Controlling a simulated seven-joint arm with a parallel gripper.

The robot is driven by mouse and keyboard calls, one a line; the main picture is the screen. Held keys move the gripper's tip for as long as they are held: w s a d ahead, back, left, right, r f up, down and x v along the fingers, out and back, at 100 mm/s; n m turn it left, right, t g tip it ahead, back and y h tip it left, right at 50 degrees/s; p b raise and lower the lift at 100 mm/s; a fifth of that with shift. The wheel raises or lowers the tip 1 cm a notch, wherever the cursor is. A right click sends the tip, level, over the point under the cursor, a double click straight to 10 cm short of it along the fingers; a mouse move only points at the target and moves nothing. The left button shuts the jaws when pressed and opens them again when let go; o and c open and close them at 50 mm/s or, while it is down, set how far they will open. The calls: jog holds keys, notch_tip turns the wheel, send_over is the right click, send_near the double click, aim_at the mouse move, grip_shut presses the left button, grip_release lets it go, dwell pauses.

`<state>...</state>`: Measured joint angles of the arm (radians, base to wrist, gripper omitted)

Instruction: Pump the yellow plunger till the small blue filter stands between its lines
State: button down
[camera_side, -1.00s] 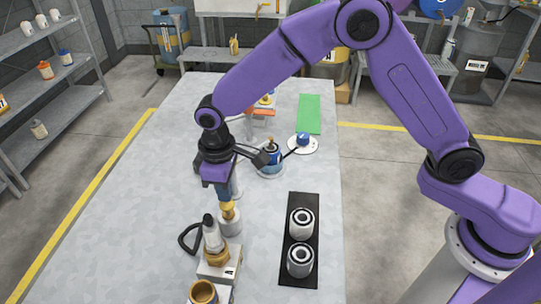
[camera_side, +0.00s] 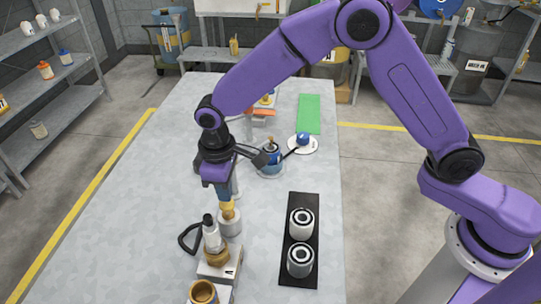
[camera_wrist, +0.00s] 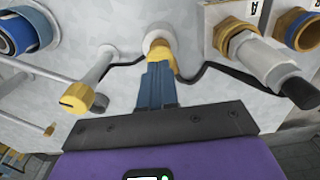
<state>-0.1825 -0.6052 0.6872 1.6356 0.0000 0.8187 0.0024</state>
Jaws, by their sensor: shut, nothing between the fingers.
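The yellow plunger (camera_side: 228,209) stands on a white cylinder on the bench; it also shows in the wrist view (camera_wrist: 163,48). My gripper (camera_side: 225,198) is shut and empty, with its blue-grey fingertips (camera_wrist: 158,66) directly over the plunger's top. They appear to touch it, but any small gap is hidden. A small blue part (camera_side: 303,139) sits on a round white plate farther back, beside a larger blue pot (camera_side: 271,158). I cannot tell which part is the small blue filter, and I cannot make out its lines.
A block with a brass fitting and a black-tipped white piece (camera_side: 211,237) stands in front of my gripper, with another brass fitting (camera_side: 203,292) nearer. Two white cylinders (camera_side: 301,224) stand on a black mat (camera_side: 313,250). A green mat (camera_side: 309,113) lies behind. The left bench is clear.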

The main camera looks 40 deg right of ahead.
aim_at(227, 204)
jog(key=shift+f, duration=0.2)
dwell(0.5)
jog(key=shift+f, duration=1.75)
jog(key=shift+r, duration=3.85)
